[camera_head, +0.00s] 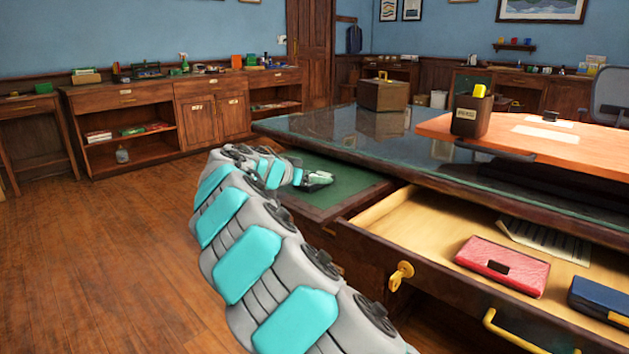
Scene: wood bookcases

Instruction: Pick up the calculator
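I cannot make out a calculator for certain in the head view. My arm, grey with turquoise panels, reaches from the bottom up to the desk's left side. My gripper (319,180) is at its far end, low over a green panel (335,197) on the desk's left part. The gripper is small here, and I cannot tell whether its fingers are open or hold anything. The arm hides part of the panel's left edge.
An open drawer (440,215) juts out at right, holding a red case (503,266), a blue case (602,297) and a lined sheet (548,238). A pen holder (471,115) stands on the raised orange-brown top (580,147). Wood floor (120,240) at left is clear.

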